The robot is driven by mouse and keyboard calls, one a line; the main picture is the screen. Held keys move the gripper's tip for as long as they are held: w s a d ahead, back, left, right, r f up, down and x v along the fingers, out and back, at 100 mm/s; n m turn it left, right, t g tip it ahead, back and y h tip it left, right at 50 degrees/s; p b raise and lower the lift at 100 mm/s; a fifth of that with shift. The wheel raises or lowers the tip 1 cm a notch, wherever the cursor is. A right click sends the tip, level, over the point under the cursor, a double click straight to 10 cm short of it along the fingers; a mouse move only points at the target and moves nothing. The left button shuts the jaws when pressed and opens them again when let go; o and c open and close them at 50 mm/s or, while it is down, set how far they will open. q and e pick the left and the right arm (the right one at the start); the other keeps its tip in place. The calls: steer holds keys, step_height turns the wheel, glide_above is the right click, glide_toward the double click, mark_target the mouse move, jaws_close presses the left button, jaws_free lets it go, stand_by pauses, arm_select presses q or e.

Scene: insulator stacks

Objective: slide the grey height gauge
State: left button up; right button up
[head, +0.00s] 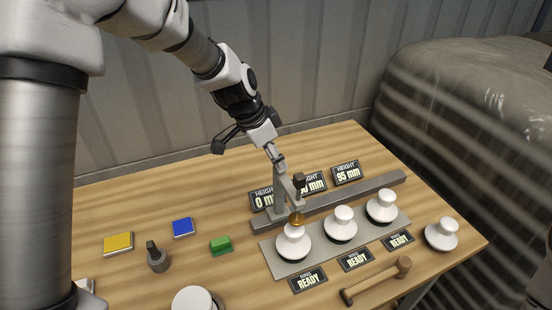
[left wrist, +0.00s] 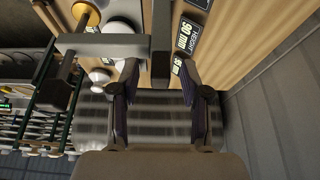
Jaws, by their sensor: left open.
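The grey height gauge stands on a long grey rail (head: 345,200). Its upright post (head: 280,204) is at the rail's left part, and its side arm carries a brass tip (head: 297,218) above the leftmost white insulator (head: 293,243); I cannot tell whether they touch. My left gripper (head: 277,158) comes down from above to the top of the post. In the left wrist view the open fingers (left wrist: 156,75) have the grey post (left wrist: 161,30) between them, with gaps showing. The brass tip also shows in the left wrist view (left wrist: 86,13). My right gripper is not in view.
Two more insulators (head: 341,224) (head: 382,206) stand on the grey plate (head: 289,269), one (head: 441,235) off it. Height signs (head: 347,173) stand behind the rail, READY signs (head: 308,280) in front. Yellow, blue and green blocks (head: 221,245) lie left.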

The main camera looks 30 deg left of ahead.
arm_select(q)
steer(key=v, duration=1.1)
steer(key=shift+a, duration=0.1)
steer(key=shift+s, duration=0.15)
